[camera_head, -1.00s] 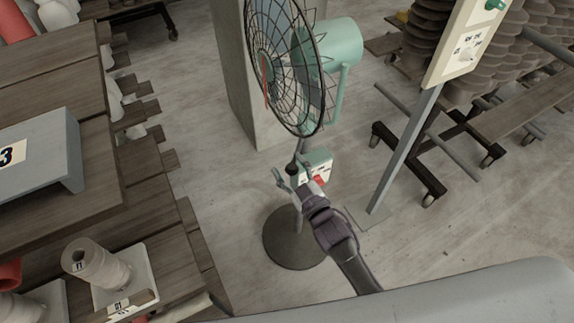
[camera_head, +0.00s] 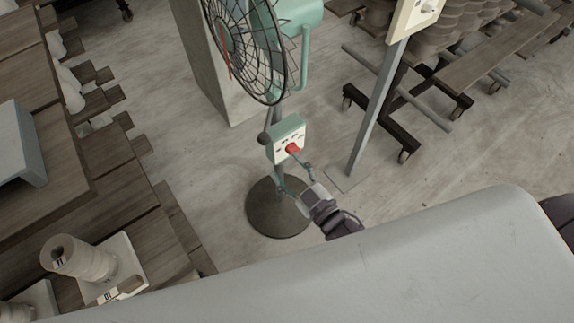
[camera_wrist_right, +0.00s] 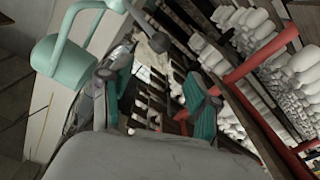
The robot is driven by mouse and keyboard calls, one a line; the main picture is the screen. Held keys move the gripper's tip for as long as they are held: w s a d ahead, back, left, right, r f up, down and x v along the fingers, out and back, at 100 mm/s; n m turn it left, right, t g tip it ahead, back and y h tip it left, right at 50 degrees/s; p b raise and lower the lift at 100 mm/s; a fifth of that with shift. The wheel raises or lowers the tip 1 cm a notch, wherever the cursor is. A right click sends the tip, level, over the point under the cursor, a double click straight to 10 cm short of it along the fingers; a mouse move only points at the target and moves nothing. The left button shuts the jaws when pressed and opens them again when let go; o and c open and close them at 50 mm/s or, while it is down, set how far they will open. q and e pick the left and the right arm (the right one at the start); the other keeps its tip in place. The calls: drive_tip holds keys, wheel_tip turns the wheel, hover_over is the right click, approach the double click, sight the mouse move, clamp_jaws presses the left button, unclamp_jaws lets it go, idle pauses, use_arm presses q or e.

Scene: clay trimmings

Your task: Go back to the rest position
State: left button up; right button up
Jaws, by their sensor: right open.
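My right gripper (camera_head: 294,178) shows in the head view with its fingers apart and nothing between them. It is just below the pale green control box (camera_head: 286,138) on the pole of a standing fan (camera_head: 250,45). The red knob (camera_head: 292,148) on the box's face is in plain view. In the right wrist view the two green-padded fingers of the right gripper (camera_wrist_right: 152,98) are spread wide and empty. My left gripper is in neither view.
The fan's round base (camera_head: 279,212) stands on the floor below my right gripper. A post with a panel (camera_head: 370,125) and wheeled racks (camera_head: 440,105) are to the right.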

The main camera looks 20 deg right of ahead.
drive_tip(key=s+d+f+m+g+h, duration=0.1)
drive_tip(key=s+d+f+g, duration=0.2)
drive_tip(key=f, duration=0.7)
drive_tip(key=s+d+f+m+g+h, duration=0.15)
drive_tip(key=s+f, duration=0.25)
drive_tip(key=f, duration=0.5)
drive_tip(key=s+d+f+m+g+h, duration=0.1)
drive_tip(key=s+f+g, duration=0.3)
drive_tip(key=f, duration=0.6)
drive_tip(key=s+d+f+g, duration=0.2)
drive_tip(key=s+f, duration=0.2)
drive_tip(key=s, duration=0.3)
drive_tip(key=s+d+f+m+g+h, duration=0.1)
drive_tip(key=s+d+f+g, duration=0.1)
drive_tip(key=s+f, duration=0.3)
drive_tip(key=s+d+f+m+g+h, duration=0.1)
drive_tip(key=s+f, duration=0.4)
drive_tip(key=s, duration=0.6)
drive_tip(key=d+g, duration=0.1)
drive_tip(key=g, duration=0.1)
drive_tip(key=shift+g, duration=0.35)
